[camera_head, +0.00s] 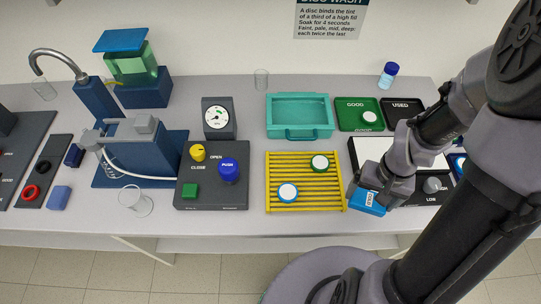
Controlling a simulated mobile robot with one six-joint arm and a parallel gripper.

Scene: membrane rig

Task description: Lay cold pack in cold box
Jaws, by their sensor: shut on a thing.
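A blue pack with a white label (367,203), which looks like the cold pack, is at my gripper (377,190), right of the yellow rack. My gripper is shut on it; the wrist hides part of the pack and the fingertips. An open teal box with a front handle (300,133), probably the cold box, stands behind the yellow rack, up and left of my gripper. I see nothing inside it.
A yellow slatted rack (303,203) holds two white-topped discs. Green GOOD (347,105) and black USED (401,104) trays stand right of the teal box. A blue-capped bottle (388,76) stands behind. A control panel (233,200) and gauge (218,119) are left.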

